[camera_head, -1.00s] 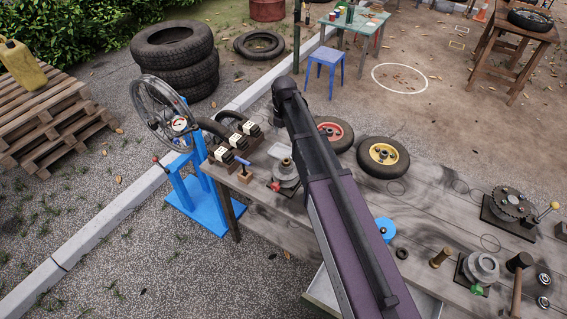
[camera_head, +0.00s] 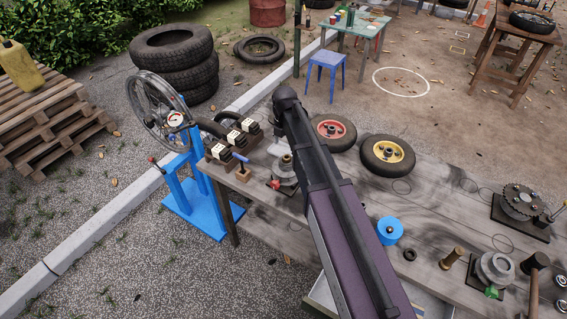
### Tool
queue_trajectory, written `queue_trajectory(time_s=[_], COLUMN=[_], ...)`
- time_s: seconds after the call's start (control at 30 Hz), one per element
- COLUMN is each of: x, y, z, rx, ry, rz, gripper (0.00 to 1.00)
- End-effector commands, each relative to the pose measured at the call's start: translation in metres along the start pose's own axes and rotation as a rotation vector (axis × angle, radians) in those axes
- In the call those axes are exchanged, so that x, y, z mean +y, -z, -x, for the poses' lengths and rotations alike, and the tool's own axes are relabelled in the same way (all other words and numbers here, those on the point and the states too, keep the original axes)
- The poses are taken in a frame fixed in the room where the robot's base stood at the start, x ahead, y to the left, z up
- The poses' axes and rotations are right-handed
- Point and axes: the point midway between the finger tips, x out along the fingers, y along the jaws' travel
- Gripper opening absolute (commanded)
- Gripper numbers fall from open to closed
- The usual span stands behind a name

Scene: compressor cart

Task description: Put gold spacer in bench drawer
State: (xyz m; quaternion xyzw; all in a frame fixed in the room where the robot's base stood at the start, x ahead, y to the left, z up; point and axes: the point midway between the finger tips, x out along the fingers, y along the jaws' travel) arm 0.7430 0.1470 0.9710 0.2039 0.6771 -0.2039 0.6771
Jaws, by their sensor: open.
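A brass-gold cylinder (camera_head: 453,258), which looks like the gold spacer, stands on the wooden bench (camera_head: 440,215) at the right. A pale drawer (camera_head: 436,306) sticks out from under the bench's near edge at the bottom of the picture. My arm crosses in front of it and hides much of its inside. My purple arm link and its black joint reach over the middle of the bench. My gripper is not in view.
Near the cylinder are a small dark ring (camera_head: 410,254), a blue round part (camera_head: 389,231), a grey pulley fixture (camera_head: 494,270) and a mallet (camera_head: 535,264). Two wheels (camera_head: 388,155) (camera_head: 333,132) lie farther back. A blue handwheel stand (camera_head: 188,185) is at the bench's left end.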

Motion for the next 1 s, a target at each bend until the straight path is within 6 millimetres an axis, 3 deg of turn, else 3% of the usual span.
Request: queue_trajectory(time_s=[0.17,0.67,1.0], x=[0.0,0.0,-0.003], y=[0.0,0.0,-0.001], z=[-0.011,-0.012,-0.031], rx=[0.0,0.0,0.0], ry=[0.0,0.0,0.0], rz=[0.0,0.0,0.0], gripper=[0.8,0.8,0.8])
